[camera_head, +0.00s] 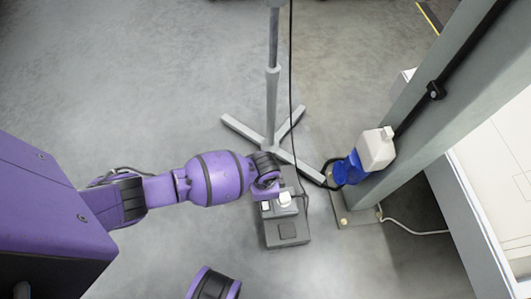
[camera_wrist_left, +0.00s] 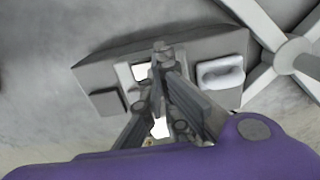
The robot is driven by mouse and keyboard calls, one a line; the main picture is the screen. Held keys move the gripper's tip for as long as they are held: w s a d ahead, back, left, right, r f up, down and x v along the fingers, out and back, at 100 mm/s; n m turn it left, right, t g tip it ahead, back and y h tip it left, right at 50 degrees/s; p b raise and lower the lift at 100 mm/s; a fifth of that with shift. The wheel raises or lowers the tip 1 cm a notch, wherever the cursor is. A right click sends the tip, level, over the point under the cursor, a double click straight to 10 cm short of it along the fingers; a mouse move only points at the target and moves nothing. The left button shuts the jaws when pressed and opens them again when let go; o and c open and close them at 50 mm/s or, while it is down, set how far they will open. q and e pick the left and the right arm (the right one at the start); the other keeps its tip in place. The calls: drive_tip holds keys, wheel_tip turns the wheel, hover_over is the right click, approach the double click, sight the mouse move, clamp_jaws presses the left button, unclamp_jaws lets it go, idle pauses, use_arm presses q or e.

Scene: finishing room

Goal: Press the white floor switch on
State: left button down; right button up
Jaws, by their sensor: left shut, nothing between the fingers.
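A grey floor box (camera_head: 290,239) stands on the floor in the head view, below the stand. It carries white parts (camera_head: 284,199) and a dark square pad. In the left wrist view the box (camera_wrist_left: 190,50) has a white switch part (camera_wrist_left: 140,71) in its middle, partly covered by my fingers, and a pale rocker (camera_wrist_left: 220,73) towards the right end. My left gripper (camera_head: 272,192) is shut and empty over the box's middle. Its fingertips (camera_wrist_left: 163,52) appear over the white part; contact cannot be told. My right gripper is out of view.
A grey stand with splayed legs (camera_head: 246,130) rises just beyond the box, with a black cable beside it. A blue and white plug (camera_head: 376,150) is at a grey post (camera_head: 432,80) on the right. Floor at the upper left is clear.

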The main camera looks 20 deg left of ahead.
use_arm(q)
drive_tip(key=shift+f+b, duration=0.3)
drive_tip(key=shift+f, duration=0.35)
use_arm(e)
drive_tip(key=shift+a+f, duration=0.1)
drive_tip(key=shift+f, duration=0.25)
use_arm(q)
wheel_tip(320, 180, up, 2)
drive_tip(key=shift+r+p, duration=0.1)
drive_tip(key=shift+p, duration=0.8)
wheel_tip(320, 180, up, 3)
drive_tip(key=shift+f+p, duration=0.2)
drive_tip(key=shift+p, duration=1)
drive_tip(key=shift+r+p, duration=1.05)
drive_tip(key=shift+r, duration=0.15)
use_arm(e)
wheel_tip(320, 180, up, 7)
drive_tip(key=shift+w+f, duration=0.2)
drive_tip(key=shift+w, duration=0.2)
use_arm(q)
drive_tip(key=shift+s+f, duration=0.1)
drive_tip(key=shift+f, duration=0.05)
